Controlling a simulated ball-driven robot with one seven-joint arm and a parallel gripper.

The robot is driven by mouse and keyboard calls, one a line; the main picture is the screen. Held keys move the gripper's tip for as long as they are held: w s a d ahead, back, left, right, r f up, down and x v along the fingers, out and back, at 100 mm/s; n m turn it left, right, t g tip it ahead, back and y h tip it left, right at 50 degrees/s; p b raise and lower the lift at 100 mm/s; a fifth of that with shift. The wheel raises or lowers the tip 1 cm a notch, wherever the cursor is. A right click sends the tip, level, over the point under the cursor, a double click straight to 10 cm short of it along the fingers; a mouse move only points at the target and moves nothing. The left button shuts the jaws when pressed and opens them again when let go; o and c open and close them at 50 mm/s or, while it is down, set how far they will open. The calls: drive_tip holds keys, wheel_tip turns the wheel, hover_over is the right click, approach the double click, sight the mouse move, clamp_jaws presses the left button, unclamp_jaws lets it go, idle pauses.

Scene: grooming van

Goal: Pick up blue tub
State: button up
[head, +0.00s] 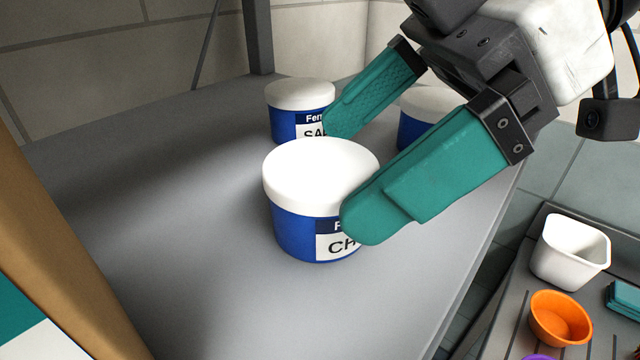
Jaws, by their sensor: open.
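A blue tub (293,237) with a white lid and a label starting "CH" stands upright on the grey shelf (180,240), nearest to me. A second blue tub (284,126), its label starting "SA", stands behind it. A third blue tub (411,133) stands to the right, mostly hidden behind my gripper. My gripper (345,175) comes in from the upper right with its two teal fingers apart and nothing held. The near finger overlaps the right side of the front tub. The far finger overlaps the right edge of the tub behind. I cannot tell whether either finger touches.
A grey upright post (258,35) stands at the shelf's back. A tan post or edge (60,230) is at the left. Lower right, a white container (570,252) and an orange bowl (560,318) rest on a lower grey surface. The shelf's left part is clear.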

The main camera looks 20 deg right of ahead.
sight(353, 161)
drive_tip(key=x, duration=0.4)
drive_tip(key=shift+a+f, duration=0.15)
drive_tip(key=shift+f, duration=0.3)
drive_tip(key=shift+c, duration=0.4)
drive_tip(key=c, duration=0.9)
drive_tip(key=shift+c, duration=0.2)
drive_tip(key=shift+r, duration=0.15)
